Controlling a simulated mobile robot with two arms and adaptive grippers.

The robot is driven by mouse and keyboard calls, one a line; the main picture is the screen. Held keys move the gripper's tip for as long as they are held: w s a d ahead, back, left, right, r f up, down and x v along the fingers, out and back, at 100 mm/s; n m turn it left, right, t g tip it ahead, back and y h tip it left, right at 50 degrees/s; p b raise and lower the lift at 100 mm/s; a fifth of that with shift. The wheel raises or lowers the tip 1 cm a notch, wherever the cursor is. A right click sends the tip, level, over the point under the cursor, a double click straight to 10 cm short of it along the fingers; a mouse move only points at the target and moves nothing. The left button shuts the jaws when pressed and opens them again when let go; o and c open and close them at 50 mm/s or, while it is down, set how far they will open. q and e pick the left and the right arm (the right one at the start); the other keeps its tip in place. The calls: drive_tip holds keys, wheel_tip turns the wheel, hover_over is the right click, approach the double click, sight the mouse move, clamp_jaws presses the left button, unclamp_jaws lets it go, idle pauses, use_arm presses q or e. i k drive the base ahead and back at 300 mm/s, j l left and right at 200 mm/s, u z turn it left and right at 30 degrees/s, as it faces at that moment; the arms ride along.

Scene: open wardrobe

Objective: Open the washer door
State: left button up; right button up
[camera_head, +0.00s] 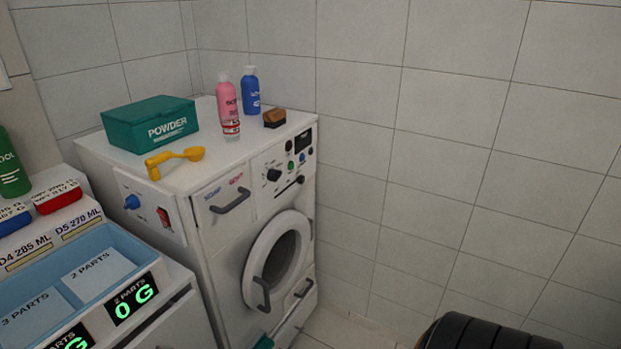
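The white washer (225,255) stands against the tiled wall. Its round white door (256,262) is on the front face, with dark glass in the middle. The door looks closed. A dark bar handle (262,294) sits at the door's lower left edge. A drawer with a grey handle (231,201) is above the door. A knob (274,175) and several small buttons are on the panel at the upper right. Neither my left gripper nor my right gripper is in view.
On top stand a green powder box (150,124), yellow scoop (174,159), pink bottle (227,98), blue bottle (250,90) and brush (274,118). A blue tray (124,240) is left. A black ribbed object (480,333) is lower right.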

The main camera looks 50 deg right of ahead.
sight(256, 294)
drive_tip(key=z, duration=1.45)
